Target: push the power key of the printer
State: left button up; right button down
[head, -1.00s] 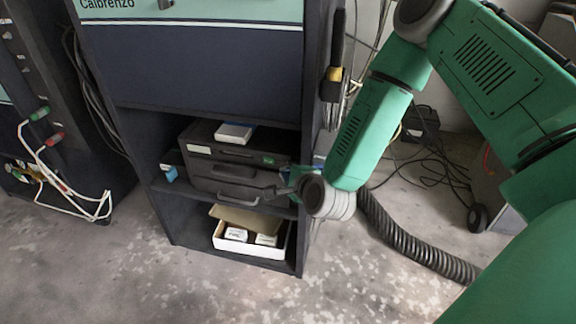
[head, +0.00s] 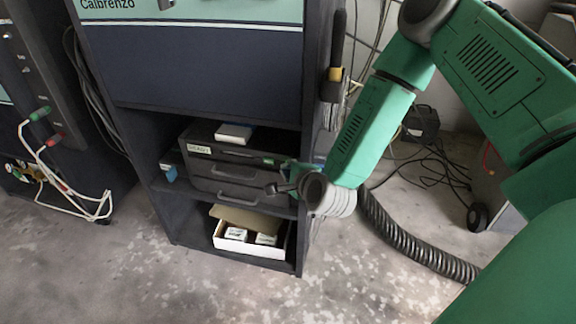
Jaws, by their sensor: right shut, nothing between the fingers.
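The dark grey printer (head: 213,168) sits on the middle shelf of the cabinet, with drawer-like trays and handles on its front. A small green-lit spot (head: 268,161) shows at the right of its upper front; I cannot tell whether this is the power key. My right gripper (head: 272,189) is shut and empty at the printer's right front. Its fingertips are small and dark here, and I cannot tell whether they touch the printer. My wrist hides the printer's right end. My left gripper is out of view.
The cabinet's right side panel (head: 316,60) stands close to my right forearm. A white open box (head: 230,243) with small cartons is on the lower shelf. A ribbed hose (head: 400,240) and cables lie on the floor at right. White leads hang at left.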

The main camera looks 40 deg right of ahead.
jog(key=shift+s+a, duration=0.3)
jog(key=s+a, duration=0.4)
jog(key=shift+a, duration=0.3)
dwell(0.3)
dwell(0.4)
